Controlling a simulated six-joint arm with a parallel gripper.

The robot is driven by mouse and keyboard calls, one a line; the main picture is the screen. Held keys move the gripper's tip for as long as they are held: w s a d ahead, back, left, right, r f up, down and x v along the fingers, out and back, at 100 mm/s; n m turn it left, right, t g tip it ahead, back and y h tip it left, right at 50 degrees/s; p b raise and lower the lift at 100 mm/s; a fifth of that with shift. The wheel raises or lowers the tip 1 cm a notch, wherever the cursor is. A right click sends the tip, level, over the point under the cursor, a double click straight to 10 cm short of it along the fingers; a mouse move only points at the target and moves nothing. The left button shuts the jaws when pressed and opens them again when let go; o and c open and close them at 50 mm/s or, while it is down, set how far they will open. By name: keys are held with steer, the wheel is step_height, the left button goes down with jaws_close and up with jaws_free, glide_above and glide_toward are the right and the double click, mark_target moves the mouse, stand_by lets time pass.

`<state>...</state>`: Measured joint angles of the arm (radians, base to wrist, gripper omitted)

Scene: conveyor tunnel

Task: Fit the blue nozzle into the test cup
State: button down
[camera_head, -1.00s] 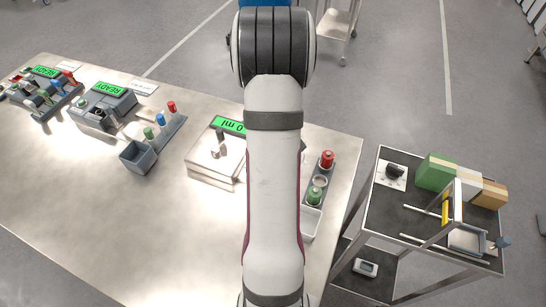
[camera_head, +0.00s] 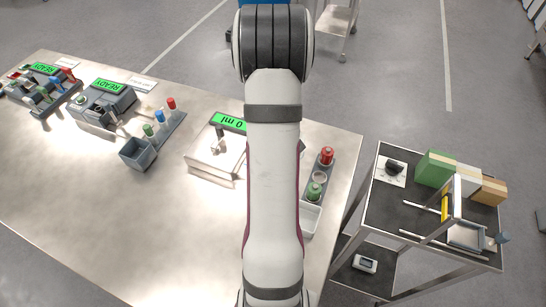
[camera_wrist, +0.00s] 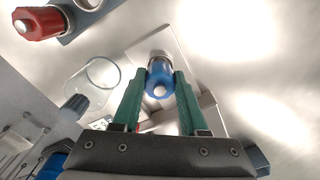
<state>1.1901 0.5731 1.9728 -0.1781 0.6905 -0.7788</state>
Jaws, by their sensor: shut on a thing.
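The blue nozzle (camera_wrist: 159,78) is between the green fingers of my gripper (camera_wrist: 160,82) in the wrist view. Its silvery end faces up in that picture, above a bright metal surface. A clear round cup (camera_wrist: 103,72), perhaps the test cup, shows to the left of the left finger, apart from the nozzle. A dark grey fitting (camera_wrist: 74,103) shows at its lower edge. In the head view my arm hides my gripper and the held nozzle. The 0 ml station (camera_head: 213,160) stands just left of my arm.
A rack (camera_head: 327,172) right of my arm holds a red nozzle (camera_head: 326,156) and a green one (camera_head: 314,191), with an empty socket between. Two READY stations with coloured parts and a grey bin (camera_head: 138,154) stand left. A loaded cart (camera_head: 383,216) stands right of the bench.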

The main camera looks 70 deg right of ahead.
steer(key=shift+f, duration=0.65)
steer(key=shift+c, duration=1.8)
jaws_free()
step_height(320, 180, up, 16)
steer(key=shift+f, duration=0.1)
